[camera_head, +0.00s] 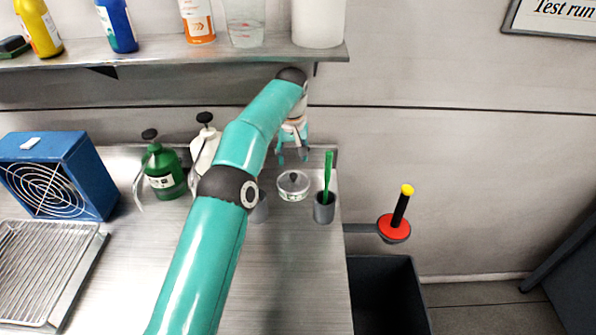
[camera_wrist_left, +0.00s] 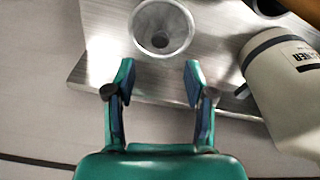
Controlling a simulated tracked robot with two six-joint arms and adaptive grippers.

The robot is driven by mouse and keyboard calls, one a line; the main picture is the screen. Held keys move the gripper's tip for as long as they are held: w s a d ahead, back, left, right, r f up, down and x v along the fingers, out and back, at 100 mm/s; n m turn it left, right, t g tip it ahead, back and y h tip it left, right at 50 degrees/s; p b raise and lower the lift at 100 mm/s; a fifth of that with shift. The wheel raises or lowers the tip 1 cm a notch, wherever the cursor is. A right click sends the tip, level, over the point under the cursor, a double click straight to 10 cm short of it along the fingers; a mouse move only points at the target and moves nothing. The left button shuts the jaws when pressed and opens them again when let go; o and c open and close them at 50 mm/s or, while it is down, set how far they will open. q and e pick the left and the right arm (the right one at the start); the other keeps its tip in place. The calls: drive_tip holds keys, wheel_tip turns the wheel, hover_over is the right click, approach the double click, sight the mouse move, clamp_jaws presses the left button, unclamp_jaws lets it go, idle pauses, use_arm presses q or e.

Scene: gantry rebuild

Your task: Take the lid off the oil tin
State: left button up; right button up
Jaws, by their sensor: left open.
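The oil tin (camera_head: 292,194) is a small, low, round pale container on the metal bench, with text on its side. Its lid (camera_head: 293,180) has a dark knob in the middle and sits on top. In the left wrist view the lid (camera_wrist_left: 176,40) shows as a pale round with the dark knob, just beyond the fingertips. My left gripper (camera_head: 292,157) is above and behind the tin, pointing down. In the left wrist view the left gripper (camera_wrist_left: 159,79) is open with nothing between its fingers. My right gripper is in neither view.
A grey cup (camera_head: 324,208) with a green-handled tool (camera_head: 328,172) stands close right of the tin. A second grey cup (camera_head: 260,209), a white pump bottle (camera_head: 202,154) and a green pump bottle (camera_head: 163,173) stand left. A shelf (camera_head: 180,54) with bottles runs above.

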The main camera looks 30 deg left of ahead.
sight(293, 175)
use_arm(q)
drive_tip(key=shift+s+f+g+b, duration=0.15)
drive_tip(key=shift+f+b, duration=0.1)
drive_tip(key=shift+f, duration=0.25)
drive_tip(key=shift+s+f+g+b, duration=0.1)
drive_tip(key=shift+f+g+b, duration=0.1)
drive_tip(key=shift+f, duration=0.3)
drive_tip(key=shift+w+f, duration=0.2)
drive_tip(key=shift+f, duration=0.45)
drive_tip(key=f, duration=0.1)
drive_tip(key=f+b, duration=0.1)
drive_tip(key=f, duration=0.2)
drive_tip(key=shift+w+f, duration=0.2)
drive_tip(key=shift+w, duration=0.1)
clamp_jaws()
drive_tip(key=shift+s, duration=0.1)
